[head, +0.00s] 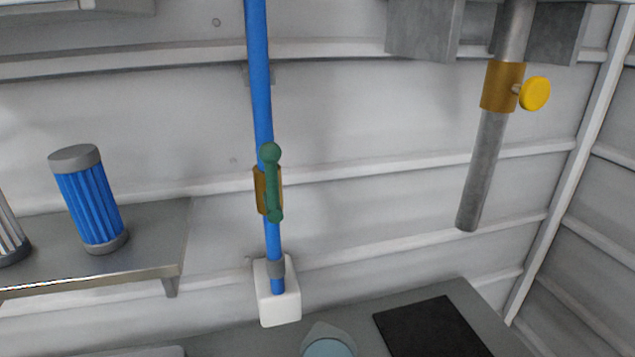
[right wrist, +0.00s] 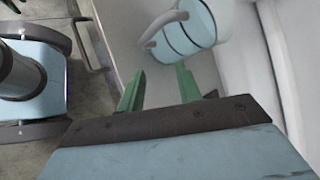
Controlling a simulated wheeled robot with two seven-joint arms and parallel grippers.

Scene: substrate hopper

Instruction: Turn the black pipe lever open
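No black lever shows in either view. In the head view, a green lever (head: 272,182) sits on a brass valve body (head: 260,190) on an upright blue pipe (head: 259,90). The lever lies roughly along the pipe. A grey pipe (head: 483,170) to the right has a brass collar (head: 502,86) with a round yellow knob (head: 535,93). My right gripper (right wrist: 160,72) shows only in the right wrist view; its two green fingers are apart with nothing held between them. It is not near the lever in the head view. My left gripper is in neither view.
A blue ribbed cylinder (head: 90,200) stands on a grey shelf (head: 160,235) at left. The blue pipe ends at a white box (head: 278,305). A black panel (head: 430,330) lies on the counter at lower right. A pale blue container (right wrist: 195,30) with a handle is beyond the right fingers.

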